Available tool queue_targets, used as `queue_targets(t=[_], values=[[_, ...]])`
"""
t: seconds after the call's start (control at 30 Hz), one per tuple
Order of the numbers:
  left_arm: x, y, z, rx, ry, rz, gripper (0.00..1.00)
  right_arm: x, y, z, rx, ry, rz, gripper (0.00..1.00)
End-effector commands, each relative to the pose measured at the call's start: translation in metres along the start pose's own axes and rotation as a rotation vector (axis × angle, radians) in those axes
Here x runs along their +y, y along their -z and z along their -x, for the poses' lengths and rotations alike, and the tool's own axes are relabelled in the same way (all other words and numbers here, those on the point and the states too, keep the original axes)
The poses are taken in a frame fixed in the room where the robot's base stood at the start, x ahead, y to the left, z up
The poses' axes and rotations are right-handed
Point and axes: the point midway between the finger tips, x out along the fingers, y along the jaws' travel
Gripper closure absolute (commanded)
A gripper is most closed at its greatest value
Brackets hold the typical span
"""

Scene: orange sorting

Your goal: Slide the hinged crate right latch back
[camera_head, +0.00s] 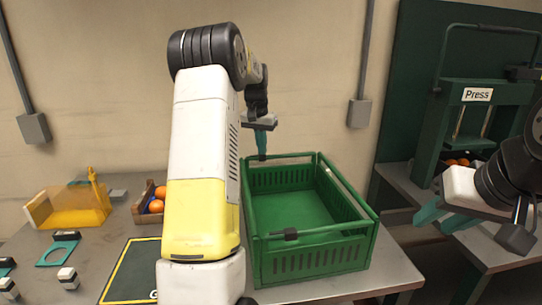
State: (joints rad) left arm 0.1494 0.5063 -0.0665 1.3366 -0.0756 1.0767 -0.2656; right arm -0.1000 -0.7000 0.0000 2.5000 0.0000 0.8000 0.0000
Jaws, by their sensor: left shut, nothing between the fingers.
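The green crate (312,250) stands on the table in the middle, open at the top and empty as far as I can see. A dark block that looks like a latch (291,234) sits on its near rim. My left gripper (262,155) points down at the crate's far rim, near its left end; its teal fingers are shut with nothing between them. Whether it touches the rim or a latch there, I cannot tell. My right gripper (445,218) is to the right of the crate, apart from it, with its teal fingers spread and empty.
My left arm hides the table left of the crate. A box with oranges (151,207) and a yellow translucent holder (75,207) stand at the left. A dark green mat (130,272) lies in front. A green press (478,110) stands on another table at the right.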

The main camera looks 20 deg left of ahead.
Motion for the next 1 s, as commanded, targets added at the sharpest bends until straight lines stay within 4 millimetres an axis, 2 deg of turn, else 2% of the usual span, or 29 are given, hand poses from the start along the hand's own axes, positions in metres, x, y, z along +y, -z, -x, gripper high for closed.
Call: queue_targets(t=[1.0], values=[[0.0066, 0.0035, -0.0028, 0.0, -0.001, 0.0, 1.0, 0.0, 0.0, 0.0, 0.0, 0.0, 0.0, 0.64]])
